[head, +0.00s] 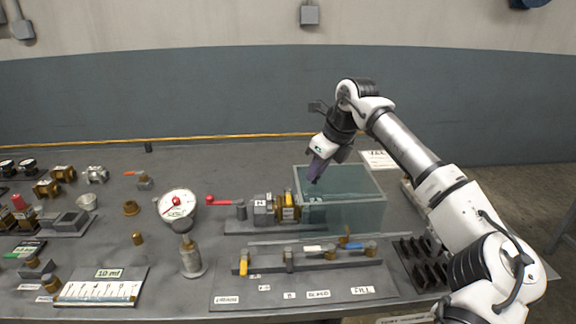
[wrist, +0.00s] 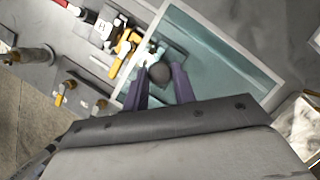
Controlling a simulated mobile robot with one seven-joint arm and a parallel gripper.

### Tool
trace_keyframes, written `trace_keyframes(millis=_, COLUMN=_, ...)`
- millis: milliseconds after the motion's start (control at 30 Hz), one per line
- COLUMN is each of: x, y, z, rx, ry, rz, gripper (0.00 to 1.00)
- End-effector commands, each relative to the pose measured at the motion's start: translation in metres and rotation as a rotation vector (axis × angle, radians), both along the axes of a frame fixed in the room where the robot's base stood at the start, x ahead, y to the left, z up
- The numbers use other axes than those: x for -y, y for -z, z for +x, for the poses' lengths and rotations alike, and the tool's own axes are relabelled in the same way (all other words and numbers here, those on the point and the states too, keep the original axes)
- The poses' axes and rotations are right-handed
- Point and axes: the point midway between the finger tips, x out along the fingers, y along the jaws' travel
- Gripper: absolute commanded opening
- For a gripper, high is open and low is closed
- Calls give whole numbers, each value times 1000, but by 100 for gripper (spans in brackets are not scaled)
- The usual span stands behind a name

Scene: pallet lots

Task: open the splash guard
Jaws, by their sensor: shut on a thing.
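The splash guard (head: 352,205) is a clear, teal-tinted box standing on the bench right of the valve block. It also shows in the wrist view (wrist: 225,75), with a pale rim. My gripper (head: 315,176) reaches down at the guard's left part, with its purple fingers pointing downward. In the wrist view my gripper (wrist: 160,80) has its two fingers on either side of a dark round knob (wrist: 159,72) and is shut on it. The knob lies within the guard's outline; how it joins the guard is hidden.
A valve block with a red lever (head: 225,201) stands just left of the guard. A pressure gauge (head: 178,204) stands further left. In front is a manifold plate (head: 340,293) with small valves and labels. A dark slotted rack (head: 418,262) is at right.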

Motion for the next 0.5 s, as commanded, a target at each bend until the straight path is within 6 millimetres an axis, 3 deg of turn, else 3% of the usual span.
trace_keyframes(millis=33, x=15, y=-4, z=0, rx=2, ry=7, rz=1, gripper=0)
trace_keyframes(millis=200, x=49, y=-3, z=0, rx=1, ry=6, rz=0, gripper=0)
trace_keyframes(millis=500, x=76, y=-2, z=1, rx=3, ry=1, rz=0, gripper=0)
